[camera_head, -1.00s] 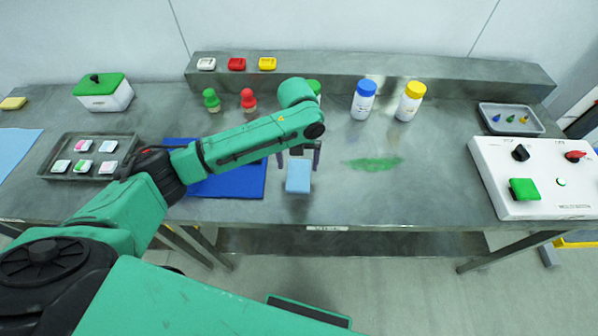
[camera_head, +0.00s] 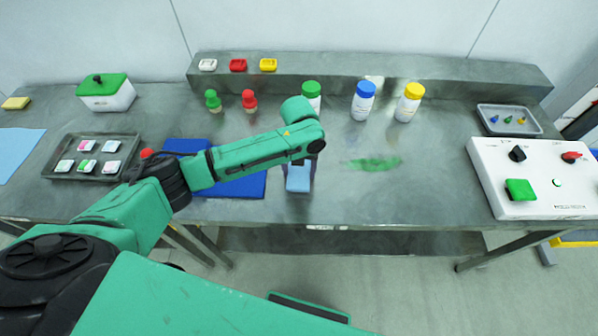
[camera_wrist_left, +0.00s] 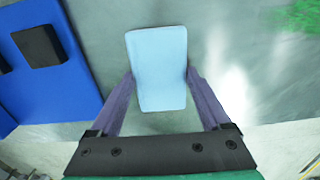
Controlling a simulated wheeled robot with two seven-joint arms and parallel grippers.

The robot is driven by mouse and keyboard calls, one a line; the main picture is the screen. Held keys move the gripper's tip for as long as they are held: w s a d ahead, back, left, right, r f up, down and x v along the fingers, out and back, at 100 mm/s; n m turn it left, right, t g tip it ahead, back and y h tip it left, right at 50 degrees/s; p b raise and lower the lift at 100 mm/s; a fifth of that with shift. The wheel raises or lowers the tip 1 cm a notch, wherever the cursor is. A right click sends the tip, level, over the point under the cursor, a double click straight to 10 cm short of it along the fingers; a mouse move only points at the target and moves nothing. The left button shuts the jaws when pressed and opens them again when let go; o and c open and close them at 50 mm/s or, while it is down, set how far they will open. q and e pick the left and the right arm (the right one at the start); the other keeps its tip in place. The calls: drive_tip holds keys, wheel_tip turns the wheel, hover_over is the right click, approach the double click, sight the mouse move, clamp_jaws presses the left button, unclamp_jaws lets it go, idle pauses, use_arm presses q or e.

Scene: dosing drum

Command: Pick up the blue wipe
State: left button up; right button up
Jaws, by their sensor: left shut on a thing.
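The blue wipe (camera_head: 298,186) is a light blue block near the front edge of the grey table, partly hidden by my left arm in the head view. In the left wrist view the wipe (camera_wrist_left: 158,55) lies between the two fingers of my left gripper (camera_wrist_left: 161,78). The left gripper is shut on it, holding its near part from both sides. I cannot tell whether the wipe is clear of the table. In the head view the wrist mostly hides the fingers. My right gripper is not in view.
A dark blue mat (camera_head: 235,186) lies left of the wipe. A green smear (camera_head: 373,164) is on the table to its right. Bottles with green, blue (camera_head: 363,100) and yellow caps stand behind. A white control box (camera_head: 530,175) is far right, a tray of tiles (camera_head: 92,172) left.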

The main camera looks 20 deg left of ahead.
use_arm(q)
wheel_tip(320, 180, up, 12)
drive_tip(key=b, duration=0.2)
wheel_tip(320, 180, up, 8)
drive_tip(key=f, duration=0.1)
hover_over(299, 173)
drive_tip(key=shift+s+r, duration=0.1)
drive_tip(key=shift+r, duration=0.15)
